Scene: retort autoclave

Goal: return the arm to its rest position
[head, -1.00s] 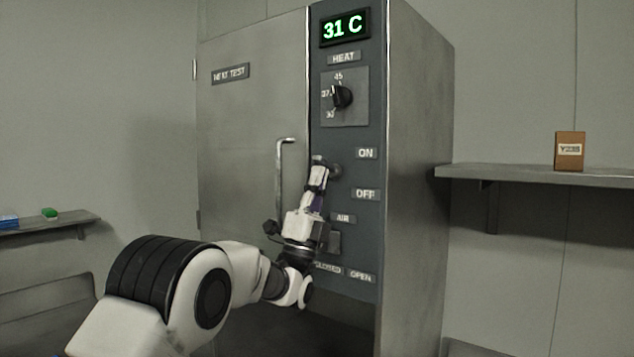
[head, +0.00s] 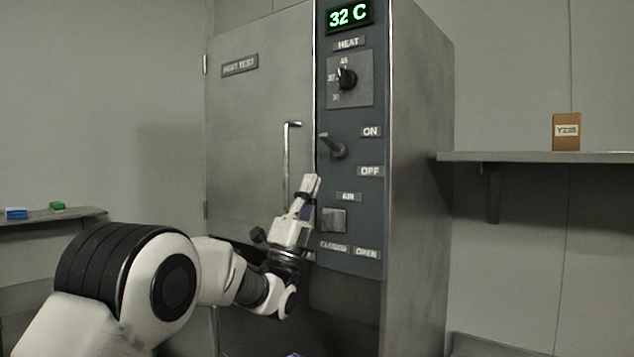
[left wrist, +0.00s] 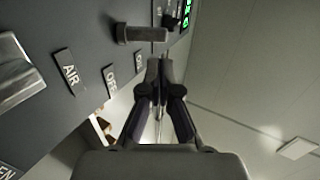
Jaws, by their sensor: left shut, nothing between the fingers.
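My left gripper (head: 312,184) is shut and empty in front of the autoclave's control panel (head: 345,215). It is just below the ON/OFF lever (head: 334,146) and right of the door handle (head: 289,160). In the left wrist view the shut fingers (left wrist: 161,68) point towards the lever (left wrist: 143,34), with a visible gap between. The display (head: 348,14) reads 32 C. The heat dial (head: 346,79) is above the lever. My right gripper is not in view.
The closed autoclave door (head: 255,120) is left of the panel. The AIR switch (head: 334,220) is below the lever. A shelf at right (head: 540,157) holds a brown box (head: 566,132). A left shelf (head: 75,218) holds a blue item (head: 16,213) and a green item (head: 57,205).

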